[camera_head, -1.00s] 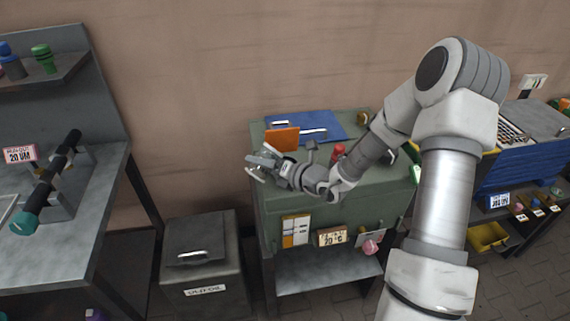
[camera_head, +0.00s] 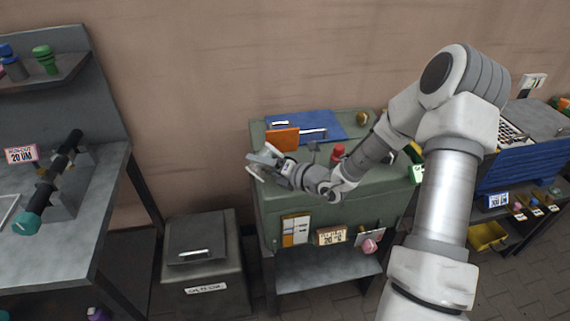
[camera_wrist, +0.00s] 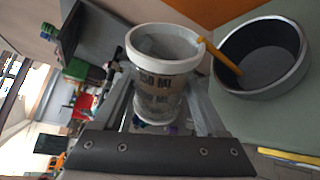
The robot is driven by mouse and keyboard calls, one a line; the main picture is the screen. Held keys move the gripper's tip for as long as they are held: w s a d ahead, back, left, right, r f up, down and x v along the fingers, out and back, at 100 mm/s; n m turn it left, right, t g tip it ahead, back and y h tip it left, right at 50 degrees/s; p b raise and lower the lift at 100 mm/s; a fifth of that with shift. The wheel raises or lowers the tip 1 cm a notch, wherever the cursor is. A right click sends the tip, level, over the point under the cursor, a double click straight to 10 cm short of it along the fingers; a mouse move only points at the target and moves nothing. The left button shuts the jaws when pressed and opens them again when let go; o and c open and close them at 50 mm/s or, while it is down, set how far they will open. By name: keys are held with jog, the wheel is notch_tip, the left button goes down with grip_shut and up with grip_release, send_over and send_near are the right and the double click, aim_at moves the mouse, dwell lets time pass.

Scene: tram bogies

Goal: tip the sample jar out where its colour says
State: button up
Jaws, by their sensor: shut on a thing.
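My gripper (camera_head: 262,166) is above the left end of the green cabinet top in the head view. In the wrist view my gripper (camera_wrist: 163,100) is shut on the sample jar (camera_wrist: 160,95), with a finger on each side. The jar is clear-walled with a white rim and a dark-lettered label. Its open mouth shows greyish inside; I cannot tell the colour of its contents surely. A round dish (camera_wrist: 272,90) with a dark inside is to the right of the jar, and a yellow-orange stick (camera_wrist: 219,56) leans at its rim. The jar is hard to make out in the head view.
A grey workbench (camera_head: 85,225) is at far left.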

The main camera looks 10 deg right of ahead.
jog(key=shift+r+m+p, duration=0.15)
jog(key=shift+m+p, duration=0.15)
dwell(0.5)
jog(key=shift+f+m+y, duration=0.3)
jog(key=shift+m+y, duration=0.2)
jog(key=shift+m, duration=0.2)
dwell(0.9)
jog(key=shift+w+d+r+m+y+p, duration=0.45)
jog(key=shift+d+m+p, duration=0.2)
jog(key=shift+p, duration=0.95)
jog(key=shift+d+r+m+p, duration=0.1)
jog(key=shift+r+m+p, duration=0.3)
jog(key=shift+m+p, duration=0.5)
dwell(0.4)
